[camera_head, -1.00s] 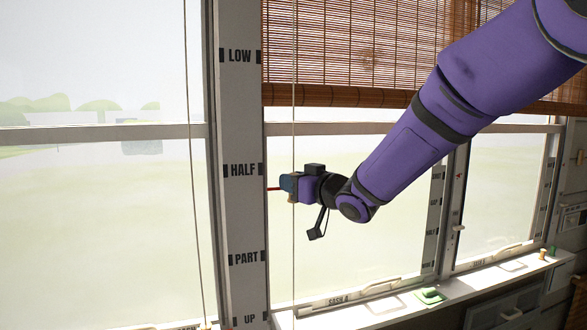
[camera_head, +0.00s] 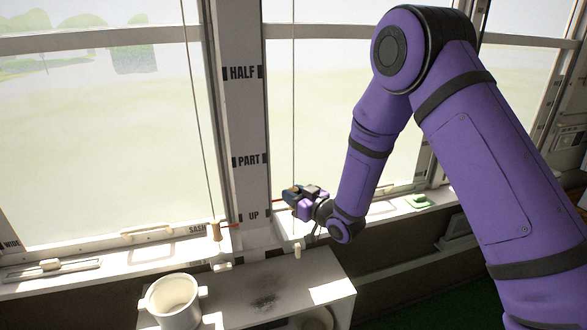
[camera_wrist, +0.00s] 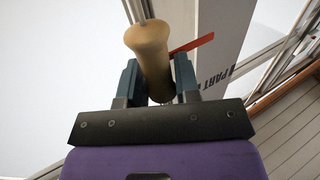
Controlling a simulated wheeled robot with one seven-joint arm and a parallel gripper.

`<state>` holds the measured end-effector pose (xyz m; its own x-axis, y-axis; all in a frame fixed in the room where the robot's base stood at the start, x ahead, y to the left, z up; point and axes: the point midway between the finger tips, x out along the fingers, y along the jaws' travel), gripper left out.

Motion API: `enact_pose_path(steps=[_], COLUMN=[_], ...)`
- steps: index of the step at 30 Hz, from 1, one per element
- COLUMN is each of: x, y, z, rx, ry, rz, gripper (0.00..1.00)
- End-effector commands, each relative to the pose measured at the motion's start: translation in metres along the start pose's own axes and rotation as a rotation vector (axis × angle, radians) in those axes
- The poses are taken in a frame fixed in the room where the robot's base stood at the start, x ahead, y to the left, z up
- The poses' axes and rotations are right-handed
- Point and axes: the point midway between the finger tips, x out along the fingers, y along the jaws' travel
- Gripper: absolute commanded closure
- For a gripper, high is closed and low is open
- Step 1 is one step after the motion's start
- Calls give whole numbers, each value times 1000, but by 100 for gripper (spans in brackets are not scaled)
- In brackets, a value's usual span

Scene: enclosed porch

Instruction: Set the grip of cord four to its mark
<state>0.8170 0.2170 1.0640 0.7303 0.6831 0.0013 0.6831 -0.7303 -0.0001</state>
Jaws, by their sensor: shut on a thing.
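My gripper (camera_head: 291,192) is shut on a tan cord grip (camera_wrist: 150,55), which stands between the two fingers in the wrist view. A red pointer (camera_wrist: 192,43) sticks out from it toward the marked post (camera_head: 246,120). In the head view the fingers mostly hide this grip, and its pointer (camera_head: 275,200) lies below the PART mark (camera_head: 249,160) and a little above the UP mark (camera_head: 253,215). The grip's cord (camera_head: 294,90) runs straight up from the gripper. No cord number is readable.
Another tan grip (camera_head: 216,231) with a red pointer hangs on a cord left of the post. A white mug-like pot (camera_head: 172,303) stands on a low white cabinet (camera_head: 300,280) in front. A green item (camera_head: 418,201) lies on the sill to the right.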

Motion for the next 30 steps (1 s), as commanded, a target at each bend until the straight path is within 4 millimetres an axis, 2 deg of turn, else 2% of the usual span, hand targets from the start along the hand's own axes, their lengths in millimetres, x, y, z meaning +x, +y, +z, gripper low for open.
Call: enact_pose_path(steps=[1,3,10,26,27,29,30], x=[-2,-2,-2,-2,-2,-2,-1], y=[-1,-1,-1,-1,-1,-1,-1], z=[17,30,57,67,67,67,66], rx=[6,5,4,3,3,3,3], ry=[-14,-13,-12,-15,-16,-14,-13], rz=[0,0,-1,-1,-1,-1,-1], gripper=[100,100,100,100,63,51,51])
